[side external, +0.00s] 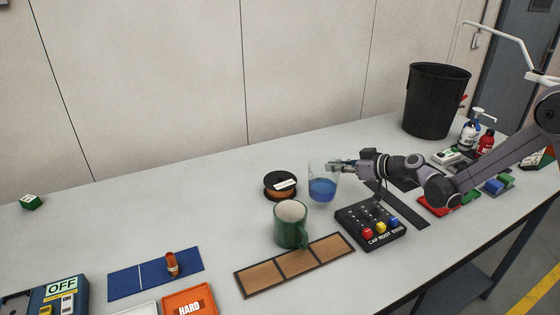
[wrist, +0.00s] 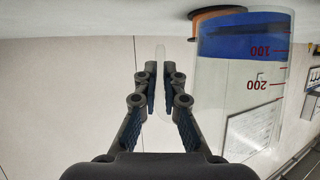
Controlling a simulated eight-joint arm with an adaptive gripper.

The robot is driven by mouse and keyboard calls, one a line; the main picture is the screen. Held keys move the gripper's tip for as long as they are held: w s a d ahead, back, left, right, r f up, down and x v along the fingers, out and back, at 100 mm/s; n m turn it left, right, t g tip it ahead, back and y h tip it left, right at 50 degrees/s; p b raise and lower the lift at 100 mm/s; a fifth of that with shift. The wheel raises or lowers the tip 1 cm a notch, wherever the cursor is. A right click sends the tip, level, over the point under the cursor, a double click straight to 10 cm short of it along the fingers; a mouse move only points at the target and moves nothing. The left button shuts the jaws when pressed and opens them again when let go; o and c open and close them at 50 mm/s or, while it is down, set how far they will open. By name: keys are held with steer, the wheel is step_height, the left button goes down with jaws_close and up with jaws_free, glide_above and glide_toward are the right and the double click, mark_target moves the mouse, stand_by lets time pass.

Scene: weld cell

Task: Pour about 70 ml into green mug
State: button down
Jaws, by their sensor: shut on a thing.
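A clear beaker (side external: 322,188) with blue liquid stands upright in the side view, behind and right of the green mug; I cannot tell whether its base touches the table. My gripper (side external: 345,166) is shut on its handle from the right. In the wrist view, which looks upside down, my gripper (wrist: 160,88) closes on a thin clear handle, and the beaker (wrist: 240,100) shows the liquid a little past the 100 mark. The green mug (side external: 291,228) stands upright on the table; its pale inside shows no blue, though its bottom is hidden.
A black and orange spool (side external: 280,186) sits left of the beaker. A brown three-section mat (side external: 295,266) lies in front of the mug. A black button box (side external: 370,228) is at the right. A black bin (side external: 433,100) stands behind.

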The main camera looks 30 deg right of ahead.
steer(key=shift+a+f, duration=0.1)
steer(key=shift+a, duration=0.25)
steer(key=shift+s+a, duration=0.1)
steer(key=shift+s+a+r+n+h, duration=0.35)
steer(key=shift+a+r+n, duration=0.2)
steer(key=shift+n, duration=0.35)
steer(key=s+a+r+n+t+h, duration=0.2)
steer(key=a+r+n, duration=0.3)
steer(key=r, duration=0.4)
steer(key=shift+s+a+n+t+h, duration=0.35)
steer(key=shift+s+a+n+t, duration=0.1)
steer(key=shift+s+t, duration=0.15)
steer(key=shift+a+r, duration=0.15)
steer(key=shift+r, duration=0.1)
steer(key=shift+s+a+r+n, duration=0.1)
steer(key=shift+a+r+n, duration=0.1)
steer(key=shift+r+n, duration=0.2)
steer(key=shift+s+a+r+n+t, duration=0.15)
steer(key=shift+a+r+n+t, duration=0.2)
steer(key=shift+n, duration=0.1)
steer(key=shift+s+a+r+n+t+h+p, duration=0.35)
steer(key=shift+a+r+n, duration=0.25)
steer(key=shift+n, duration=0.1)
stand_by(1.3)
